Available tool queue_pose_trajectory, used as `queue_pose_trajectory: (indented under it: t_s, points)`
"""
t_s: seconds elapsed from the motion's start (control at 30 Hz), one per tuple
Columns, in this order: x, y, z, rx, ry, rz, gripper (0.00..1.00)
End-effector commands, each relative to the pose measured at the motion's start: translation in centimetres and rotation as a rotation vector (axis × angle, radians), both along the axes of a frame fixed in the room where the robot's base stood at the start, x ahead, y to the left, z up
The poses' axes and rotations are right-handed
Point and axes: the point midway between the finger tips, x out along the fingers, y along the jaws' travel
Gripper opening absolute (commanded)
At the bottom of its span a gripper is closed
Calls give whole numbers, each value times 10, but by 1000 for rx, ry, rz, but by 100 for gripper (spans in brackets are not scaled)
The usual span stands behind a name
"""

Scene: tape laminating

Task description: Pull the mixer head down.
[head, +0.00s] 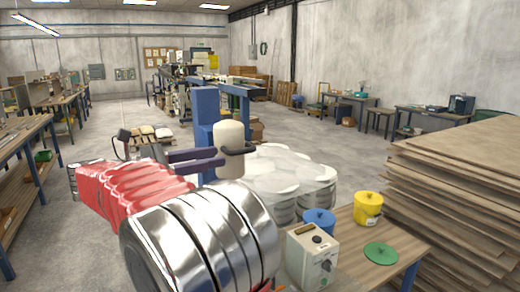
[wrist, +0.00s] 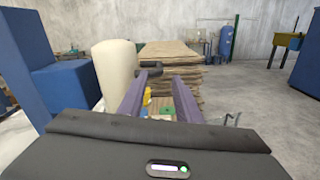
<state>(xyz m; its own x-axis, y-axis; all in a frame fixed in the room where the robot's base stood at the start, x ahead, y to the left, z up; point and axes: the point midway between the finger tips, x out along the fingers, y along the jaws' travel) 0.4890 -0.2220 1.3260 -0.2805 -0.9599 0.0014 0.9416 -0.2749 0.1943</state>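The mixer is a blue upright column (head: 206,112) with a cream, rounded cylinder (head: 229,134), which looks like the mixer head. A dark handle (head: 238,151) sticks out from the cylinder's lower part. In the wrist view the cylinder (wrist: 114,76) stands left of centre, and the handle (wrist: 149,69) reaches right from it. My gripper (head: 221,157) has two purple fingers, apart and empty. In the wrist view my gripper (wrist: 157,78) has the handle at or just beyond its fingertips, nearer the left one. I cannot tell whether they touch.
White-topped, wrapped cans (head: 290,175) stand right of the mixer. A wooden table (head: 400,240) holds a yellow bucket (head: 368,208), a blue bucket (head: 319,220), a control box (head: 312,257) and a green lid (head: 381,253). A stack of boards (head: 455,195) fills the right side.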

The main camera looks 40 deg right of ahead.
Motion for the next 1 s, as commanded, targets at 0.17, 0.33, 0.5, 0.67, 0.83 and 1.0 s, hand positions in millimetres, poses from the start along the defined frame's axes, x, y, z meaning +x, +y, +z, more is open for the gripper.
queue_pose_trajectory:
  t_s: [0.17,0.33,0.5,0.67,0.83,1.0]
  points:
    - [-3,-9,0,0,0,-2,31]
    - [-9,-28,0,0,-1,-4,31]
    - [-16,-53,0,1,0,-3,31]
    - [-24,-77,0,0,-1,-4,31]
    - [-31,-102,0,0,-1,-3,31]
    - [-37,-123,0,1,0,-3,31]
